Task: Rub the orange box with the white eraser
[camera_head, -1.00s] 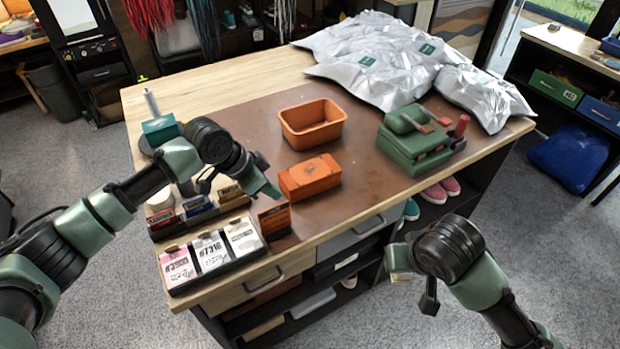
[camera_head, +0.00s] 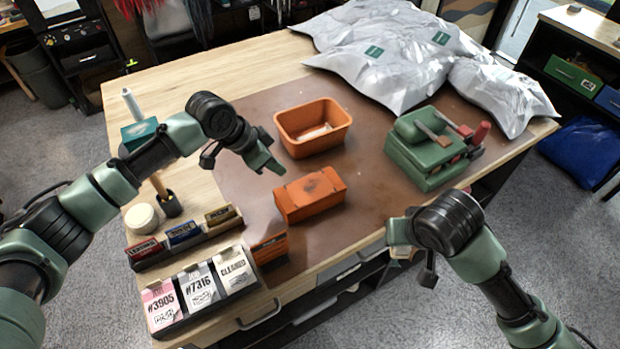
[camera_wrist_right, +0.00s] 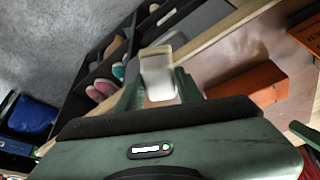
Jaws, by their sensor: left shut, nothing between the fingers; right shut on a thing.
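The orange box (camera_head: 310,194) is a solid block with a dark smudge on its top, lying on the brown mat. It also shows in the right wrist view (camera_wrist_right: 252,84). My right gripper (camera_head: 398,238) is shut on the white eraser (camera_wrist_right: 158,76), which sticks out past the fingertips. It is to the right of the box and nearer the table's front edge, apart from the box. In the head view the eraser is mostly hidden by the gripper. My left gripper (camera_head: 268,162) is shut and empty, above the mat just behind and left of the box.
An open orange bin (camera_head: 280,127) stands behind the box. A green device (camera_head: 428,150) with red parts is at the right, silver bags (camera_head: 385,70) behind it. Label cards (camera_head: 200,290) and small boxes (camera_head: 185,232) line the front left. Bare mat lies right of the box.

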